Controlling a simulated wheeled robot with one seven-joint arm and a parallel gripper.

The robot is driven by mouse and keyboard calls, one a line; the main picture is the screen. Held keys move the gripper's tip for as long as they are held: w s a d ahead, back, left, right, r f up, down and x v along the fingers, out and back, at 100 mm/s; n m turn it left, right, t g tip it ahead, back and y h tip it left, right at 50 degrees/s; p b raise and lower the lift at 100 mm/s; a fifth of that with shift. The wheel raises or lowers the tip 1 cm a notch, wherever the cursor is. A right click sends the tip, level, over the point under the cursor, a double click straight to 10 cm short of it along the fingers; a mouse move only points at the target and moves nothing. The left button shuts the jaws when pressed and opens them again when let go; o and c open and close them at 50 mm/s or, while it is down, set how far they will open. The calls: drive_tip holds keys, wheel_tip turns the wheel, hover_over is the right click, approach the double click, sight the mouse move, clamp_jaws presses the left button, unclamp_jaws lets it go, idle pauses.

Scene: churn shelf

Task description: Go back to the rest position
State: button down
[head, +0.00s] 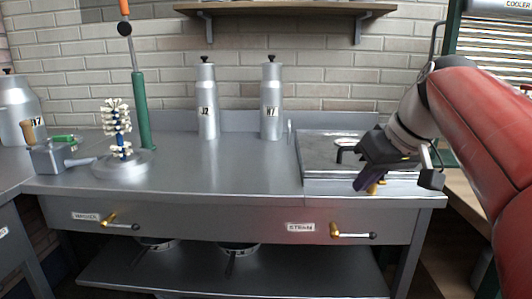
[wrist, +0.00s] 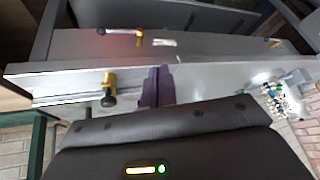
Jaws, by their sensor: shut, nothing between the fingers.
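My gripper (head: 368,185) is at the right end of the steel counter, in front of the low steel box with a flat lid (head: 318,150). Its purple fingers are together and empty; they also show in the wrist view (wrist: 157,86). A brass latch with a black knob (wrist: 109,90) shows beside the fingers in the wrist view. In the head view, my gripper partly hides the box's front. My red arm reaches in from the right.
Two steel churns (head: 207,105) (head: 271,105) stand at the back of the counter (head: 220,172). A bottle-brush stand (head: 118,140) and a green post (head: 141,110) are at left. Two drawers have handles sticking out in front (head: 352,234). A wooden shelf (head: 285,9) hangs above.

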drive_tip(key=s+a+f+m+h, duration=0.1)
drive_tip(key=s+f+m, duration=0.1)
drive_tip(key=s+f, duration=0.6)
drive_tip(key=s+a+f+m+h, duration=0.2)
drive_tip(key=s+f, duration=0.6)
drive_tip(key=f, duration=0.5)
drive_tip(key=shift+s+f, duration=0.3)
drive_tip(key=shift+s, duration=0.1)
drive_tip(key=shift+w+r, duration=0.1)
